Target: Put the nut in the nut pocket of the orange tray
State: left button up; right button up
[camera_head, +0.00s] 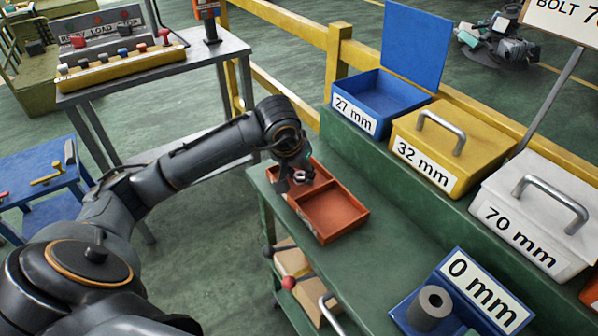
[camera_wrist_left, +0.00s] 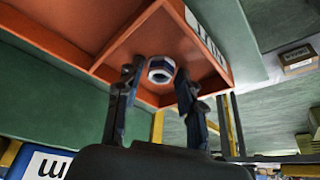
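The orange tray (camera_head: 335,212) lies on the green bench, with its nearer compartment empty in the head view. My left gripper (camera_head: 298,180) reaches down into its farther part, where dividers make smaller pockets. In the left wrist view, the nut (camera_wrist_left: 160,70), a light ring with a dark hole, shows in a corner pocket of the orange tray (camera_wrist_left: 75,38). The fingers of my left gripper (camera_wrist_left: 158,72) stand apart on either side of the nut, with a thin gap visible on the left. Whether the nut touches the pocket floor is hard to tell. My right gripper is out of view.
Bins marked 27 mm (camera_head: 375,98), 32 mm (camera_head: 450,140) and 70 mm (camera_head: 535,215) stand on the raised ledge behind the tray. A blue bin (camera_head: 470,300) with a grey cylinder (camera_head: 430,308) is at the front right. Bench space right of the tray is clear.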

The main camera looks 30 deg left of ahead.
pick_arm(q)
jog(key=shift+r, duration=0.15)
jog(key=shift+r, duration=0.25)
jog(key=v, duration=1.1)
jog(key=shift+s+r, duration=0.15)
jog(key=shift+r, duration=0.15)
jog(key=shift+s+f, duration=0.1)
